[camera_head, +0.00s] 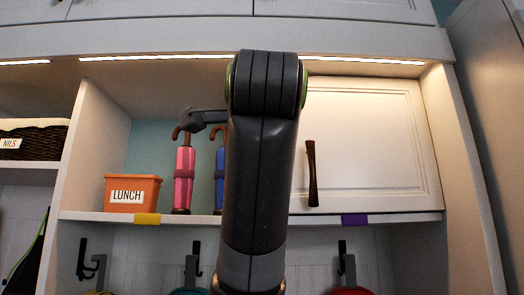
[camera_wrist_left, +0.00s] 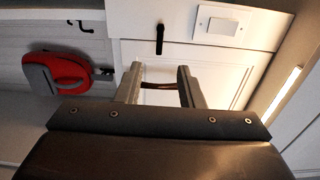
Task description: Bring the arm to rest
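A dark grey arm of mine (camera_head: 262,165) rises from the bottom centre of the head view, in front of the shelf. A dark grey part (camera_head: 203,117) sticks out to its left near the umbrella handles; I cannot tell for sure what it is. In the left wrist view, my left gripper (camera_wrist_left: 160,68) has its two fingers apart. A dark reddish-brown bar (camera_wrist_left: 158,86) shows between the fingers, beyond or between them; contact cannot be told. My right gripper is not in view.
A white cabinet door (camera_head: 375,135) has a brown handle (camera_head: 312,173). The shelf holds an orange LUNCH bin (camera_head: 132,192), a pink umbrella (camera_head: 184,177) and a blue umbrella (camera_head: 219,177), partly hidden by my arm. Hooks line the wall below. A red bag (camera_wrist_left: 56,70) shows in the wrist view.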

